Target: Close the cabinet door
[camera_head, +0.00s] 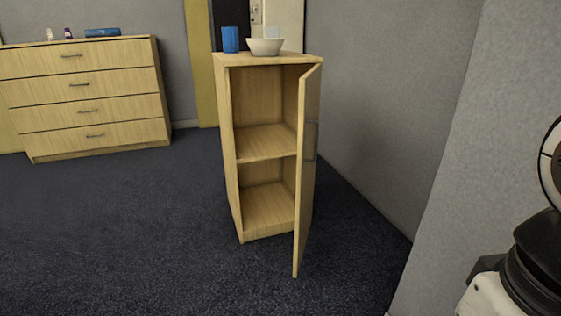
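A narrow light-wood cabinet (234,165) stands on the dark carpet near the middle of the head view. Its door (308,190) is hinged on the right side and stands open, swung out toward me. A handle (311,142) shows on the door's outer face, which is turned to the right. Inside are two empty compartments split by one shelf (265,141). Part of my arm shows at the right edge of the view, well apart from the door. My gripper is not in view.
A blue cup (230,39) and a white bowl (265,46) stand on the cabinet top. A wooden drawer chest (82,97) stands at the back left. Grey walls (380,90) bound the right side. Carpet (120,235) in front and to the left is clear.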

